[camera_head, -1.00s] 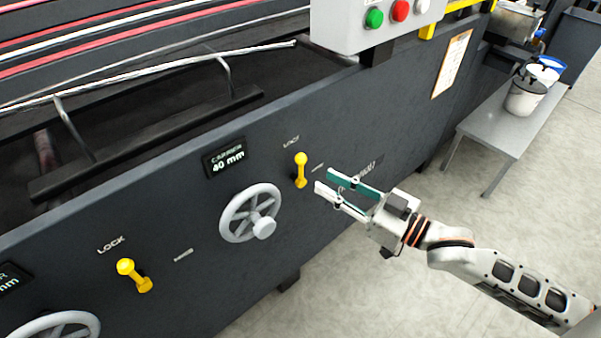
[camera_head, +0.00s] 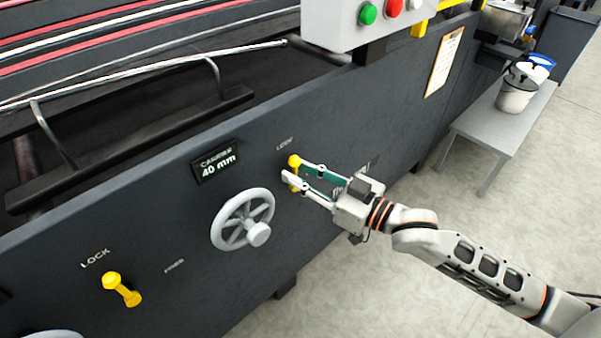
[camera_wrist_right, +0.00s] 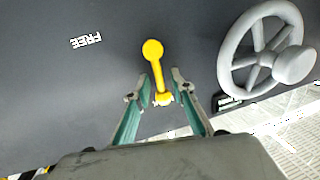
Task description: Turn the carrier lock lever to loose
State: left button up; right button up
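The yellow carrier lock lever (camera_head: 294,160) is on the dark machine panel, beside the display reading CARRIER 40 mm (camera_head: 215,162). Its knob end points up toward the small LOCK label (camera_head: 285,144). My left gripper is out of view.
A grey handwheel (camera_head: 258,233) sits left of the lever, and also shows in the wrist view (camera_wrist_right: 293,64). A second yellow lever (camera_head: 122,289) is at lower left. A button box (camera_head: 340,22) overhangs above.

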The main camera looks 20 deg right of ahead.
grip_shut()
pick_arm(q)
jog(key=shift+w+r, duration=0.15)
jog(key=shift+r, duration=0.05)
pick_arm(e)
jog(key=shift+d+r, duration=0.1)
jog(key=shift+w+m+p, duration=0.1)
jog(key=shift+m+p, duration=0.2)
jog(key=shift+p, duration=0.05)
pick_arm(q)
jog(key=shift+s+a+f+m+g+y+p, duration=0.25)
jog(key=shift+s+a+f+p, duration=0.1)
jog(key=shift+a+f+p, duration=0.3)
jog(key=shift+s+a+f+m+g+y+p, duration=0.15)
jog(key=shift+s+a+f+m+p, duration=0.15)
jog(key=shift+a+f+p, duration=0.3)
pick_arm(e)
jog(key=d+f+m+t+h, duration=0.1)
jog(key=d+f+m, duration=0.1)
jog(key=m, duration=0.7)
jog(key=w+d+f+m+t+h, duration=0.1)
jog(key=d+f+m+t, duration=0.1)
jog(key=m, duration=0.8)
jog(key=shift+w+f+m+t, duration=0.15)
jog(key=shift+f+m+t, duration=0.15)
jog(key=shift+f, duration=0.35)
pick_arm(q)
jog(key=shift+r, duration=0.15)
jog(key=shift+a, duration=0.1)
